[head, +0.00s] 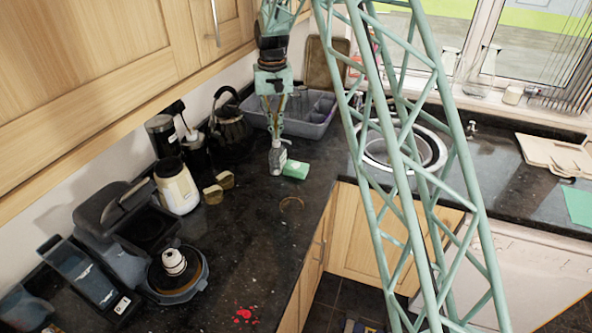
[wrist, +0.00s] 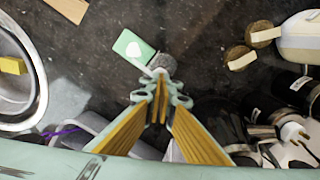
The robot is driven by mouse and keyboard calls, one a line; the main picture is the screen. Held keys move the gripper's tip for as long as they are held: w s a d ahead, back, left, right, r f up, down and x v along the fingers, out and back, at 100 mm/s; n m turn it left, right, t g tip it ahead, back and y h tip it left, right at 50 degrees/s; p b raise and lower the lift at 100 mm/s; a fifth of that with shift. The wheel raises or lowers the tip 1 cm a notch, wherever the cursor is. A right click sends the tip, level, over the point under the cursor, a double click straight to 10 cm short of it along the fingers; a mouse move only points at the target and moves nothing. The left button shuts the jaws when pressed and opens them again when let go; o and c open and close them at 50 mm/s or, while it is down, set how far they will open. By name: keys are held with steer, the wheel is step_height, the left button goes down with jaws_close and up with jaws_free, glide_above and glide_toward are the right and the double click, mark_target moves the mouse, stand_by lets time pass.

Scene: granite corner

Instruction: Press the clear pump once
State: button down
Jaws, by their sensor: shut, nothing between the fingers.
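The clear pump bottle (head: 278,160) stands on the dark granite counter, with a pale label on its front. My gripper (head: 277,138) is shut and points straight down over the top of the bottle. In the wrist view the tips of my gripper (wrist: 160,90) are together, with nothing between them. The rounded grey top of the pump (wrist: 163,63) shows just beyond the fingertips, partly hidden by them. I cannot tell whether the tips touch the pump head.
A green box (head: 296,169) lies right beside the bottle. A grey dish rack (head: 312,118) stands behind, and a black kettle (head: 232,127) behind left. Two small wooden pieces (head: 219,187) and a cream canister (head: 177,187) are left. The counter in front is mostly clear.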

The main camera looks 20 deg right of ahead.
steer(key=shift+r+p, duration=0.8)
steer(key=shift+r, duration=0.65)
steer(key=shift+r, duration=0.15)
step_height(320, 180, up, 6)
steer(key=p, duration=0.3)
stand_by(0.6)
stand_by(0.5)
